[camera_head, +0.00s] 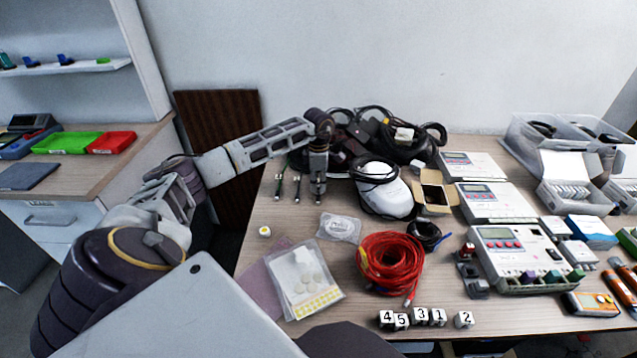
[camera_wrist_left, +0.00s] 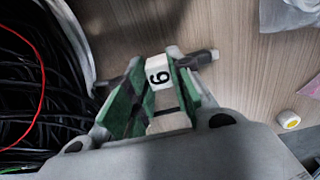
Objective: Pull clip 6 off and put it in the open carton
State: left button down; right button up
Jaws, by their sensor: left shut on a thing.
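In the left wrist view, clip 6 (camera_wrist_left: 158,76), a white block with a black 6, sits between the green-padded fingers of my left gripper (camera_wrist_left: 155,95). The gripper is shut on it. A dark rod-like piece (camera_wrist_left: 200,59) shows beside the clip; whether the clip still touches it I cannot tell. In the head view, my left gripper (camera_head: 318,198) points down over the back left of the table, and the clip is too small to make out. The open carton (camera_head: 436,211), brown with spread flaps and a dark inside, stands to the right, past a white device. My right gripper is out of view.
A red cable coil (camera_head: 390,263) lies in front. Numbered blocks (camera_head: 421,316) sit at the front edge. Slim tools (camera_head: 297,188) lie left of the gripper.

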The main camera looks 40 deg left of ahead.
pick_arm(q)
jog(key=shift+r+p, duration=1.75)
jog(key=shift+r, duration=0.75)
dwell(2.0)
jog(key=shift+r, duration=0.1)
